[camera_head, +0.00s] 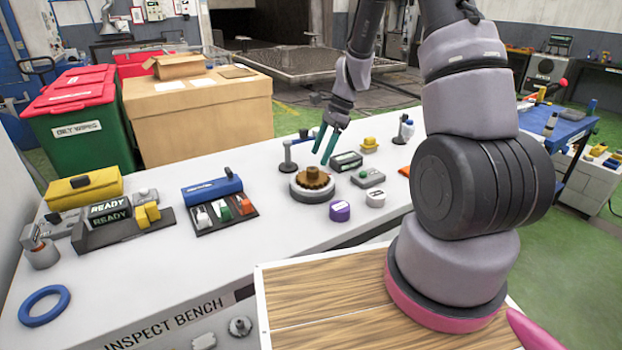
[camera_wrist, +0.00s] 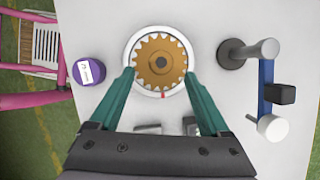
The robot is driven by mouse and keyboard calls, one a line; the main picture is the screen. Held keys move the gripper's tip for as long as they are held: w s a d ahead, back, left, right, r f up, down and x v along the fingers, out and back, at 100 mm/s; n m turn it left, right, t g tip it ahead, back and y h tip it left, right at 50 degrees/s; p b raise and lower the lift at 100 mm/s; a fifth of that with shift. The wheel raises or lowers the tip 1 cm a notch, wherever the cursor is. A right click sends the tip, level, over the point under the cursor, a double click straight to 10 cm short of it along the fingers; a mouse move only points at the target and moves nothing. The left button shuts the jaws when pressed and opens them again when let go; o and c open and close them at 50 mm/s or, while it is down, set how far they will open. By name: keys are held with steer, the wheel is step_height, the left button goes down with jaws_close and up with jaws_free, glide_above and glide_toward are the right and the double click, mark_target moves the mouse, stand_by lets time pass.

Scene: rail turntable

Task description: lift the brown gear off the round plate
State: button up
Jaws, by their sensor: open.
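The brown gear (camera_head: 313,178) lies on the round plate (camera_head: 312,193) on the white bench. In the wrist view the gear (camera_wrist: 160,61) shows from above, with teeth all around and a dark centre hole. The pale rim of the plate (camera_wrist: 131,52) surrounds it, with a small red mark at the near side. My gripper (camera_head: 325,143) has green fingers and hangs above the gear. In the wrist view my gripper (camera_wrist: 160,74) is open, one finger on each side of the gear's near part, with nothing between them. I cannot tell the exact height gap.
Bare bench lies in front.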

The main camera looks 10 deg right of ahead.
mark_target(313, 168)
steer(key=x, duration=0.5)
steer(key=shift+w, duration=0.1)
steer(key=shift+c, duration=0.3)
jaws_close()
stand_by(1.0)
